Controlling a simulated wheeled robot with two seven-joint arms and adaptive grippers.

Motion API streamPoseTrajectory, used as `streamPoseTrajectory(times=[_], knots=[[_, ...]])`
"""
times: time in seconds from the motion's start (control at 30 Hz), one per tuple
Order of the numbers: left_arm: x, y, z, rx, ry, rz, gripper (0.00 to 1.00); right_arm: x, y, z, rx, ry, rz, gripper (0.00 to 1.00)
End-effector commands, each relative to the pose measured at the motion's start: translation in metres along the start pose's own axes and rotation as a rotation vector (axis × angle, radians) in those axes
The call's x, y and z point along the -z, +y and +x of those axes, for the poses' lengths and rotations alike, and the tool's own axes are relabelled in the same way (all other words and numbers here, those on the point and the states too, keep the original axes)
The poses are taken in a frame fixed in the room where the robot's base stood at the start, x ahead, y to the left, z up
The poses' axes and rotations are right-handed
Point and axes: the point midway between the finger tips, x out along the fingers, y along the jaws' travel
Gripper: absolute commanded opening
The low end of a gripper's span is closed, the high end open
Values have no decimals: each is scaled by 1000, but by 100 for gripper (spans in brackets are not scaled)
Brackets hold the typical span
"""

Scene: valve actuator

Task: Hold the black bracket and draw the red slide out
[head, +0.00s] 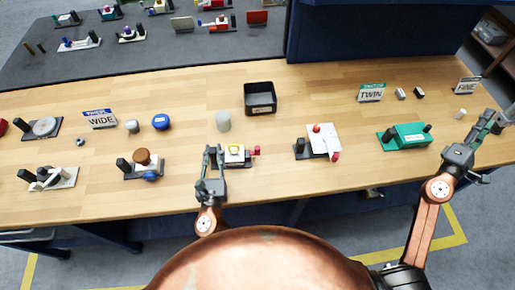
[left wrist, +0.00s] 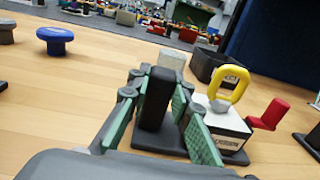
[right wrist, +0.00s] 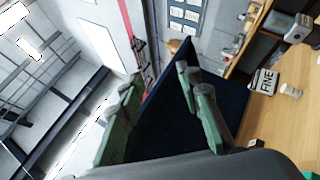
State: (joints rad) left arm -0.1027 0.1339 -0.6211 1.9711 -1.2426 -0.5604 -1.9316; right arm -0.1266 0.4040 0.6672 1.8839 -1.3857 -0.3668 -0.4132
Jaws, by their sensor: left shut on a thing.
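The black bracket (left wrist: 157,98) is an upright black post on a dark base. My left gripper (head: 213,152) is shut on it, with a green-padded finger on each side in the left wrist view. Beside the post on the same base stands a white block (left wrist: 218,128) with a yellow ring (left wrist: 230,84) on top. The red slide (left wrist: 270,113) sticks out of the block's right side; in the head view it shows as a small red knob (head: 256,151). My right gripper (right wrist: 165,105) is open and empty, far right of the fixture, near the bench's right end.
A black open bin (head: 260,98) and a grey cylinder (head: 223,121) stand behind the fixture. A white fixture with red knobs (head: 322,140) and a green fixture (head: 405,136) stand to its right. A brown-knobbed fixture (head: 144,163) stands to its left. Bare wood lies between them.

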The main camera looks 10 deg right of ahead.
Motion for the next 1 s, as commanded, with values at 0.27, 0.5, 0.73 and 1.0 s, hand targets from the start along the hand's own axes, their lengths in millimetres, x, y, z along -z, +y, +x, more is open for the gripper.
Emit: streamPoseTrajectory(times=[0.27,0.5,0.73,1.0], knots=[[8,0,-1,0,14,0,0,59,88,-52,-133,65,-185,32],[8,0,-1,0,14,0,0,168,108,-136,-180,250,-404,32],[8,0,-1,0,14,0,0,259,152,-257,-295,432,-623,32],[8,0,-1,-1,14,0,0,319,209,-419,-524,679,-757,32]])
